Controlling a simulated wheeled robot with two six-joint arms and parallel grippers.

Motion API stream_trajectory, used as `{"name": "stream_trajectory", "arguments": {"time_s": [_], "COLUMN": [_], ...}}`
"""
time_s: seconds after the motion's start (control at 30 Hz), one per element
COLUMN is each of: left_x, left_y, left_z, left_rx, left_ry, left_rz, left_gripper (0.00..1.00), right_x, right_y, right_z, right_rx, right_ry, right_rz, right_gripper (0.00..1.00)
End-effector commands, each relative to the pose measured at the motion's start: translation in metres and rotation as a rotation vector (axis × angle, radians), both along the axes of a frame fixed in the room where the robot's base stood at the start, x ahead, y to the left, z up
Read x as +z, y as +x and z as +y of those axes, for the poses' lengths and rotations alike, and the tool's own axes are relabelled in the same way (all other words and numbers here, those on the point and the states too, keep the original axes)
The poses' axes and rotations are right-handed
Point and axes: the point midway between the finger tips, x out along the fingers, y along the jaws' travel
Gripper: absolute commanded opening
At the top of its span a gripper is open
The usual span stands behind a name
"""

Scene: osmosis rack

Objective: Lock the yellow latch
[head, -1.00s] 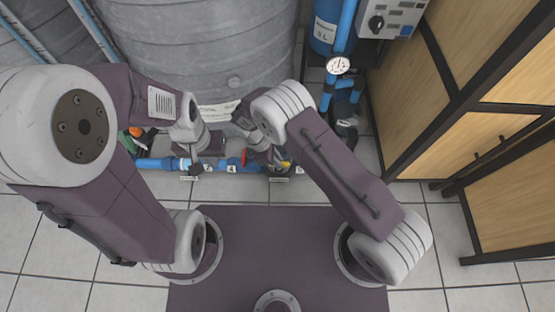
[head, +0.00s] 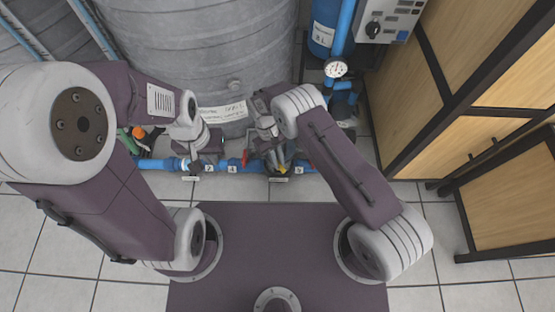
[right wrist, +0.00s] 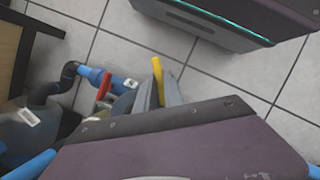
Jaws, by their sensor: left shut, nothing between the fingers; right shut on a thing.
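The yellow latch (right wrist: 157,78) shows in the right wrist view as a narrow yellow bar between the fingers of my right gripper (right wrist: 158,92). That gripper is shut on it. In the head view my right gripper (head: 278,160) is over the blue pipe (head: 225,165), right of a red handle (head: 245,157); the latch is small and mostly hidden there. My left gripper (head: 195,167) is shut and empty, close to the same pipe further left. Its fingertips are small and partly hidden by its wrist.
A large grey tank (head: 200,50) stands behind the pipe. A pressure gauge (head: 336,68) on blue piping is at the back right. Wooden panels (head: 430,100) close off the right side. The tiled floor in front is clear.

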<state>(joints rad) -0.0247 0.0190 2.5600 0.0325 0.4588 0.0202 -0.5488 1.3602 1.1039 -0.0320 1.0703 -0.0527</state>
Motion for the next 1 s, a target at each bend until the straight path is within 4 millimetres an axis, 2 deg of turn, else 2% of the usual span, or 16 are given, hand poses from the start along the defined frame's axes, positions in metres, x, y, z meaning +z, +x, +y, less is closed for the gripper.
{"name": "stream_trajectory", "arguments": {"time_s": [0.5, 1.0], "left_x": [0.017, 0.024], "left_y": [0.000, 0.000], "left_z": [0.000, 0.000], "left_rx": [0.000, 0.000], "left_ry": [0.000, 0.000], "left_rz": [0.000, 0.000], "left_gripper": [0.00, 0.00], "right_x": [0.002, 0.001], "right_y": [0.002, 0.002], "right_z": [-0.002, -0.003], "right_rx": [-0.440, -0.621], "right_ry": [0.002, 0.001], "right_rz": [-0.002, -0.003], "right_gripper": [0.00, 0.00]}}
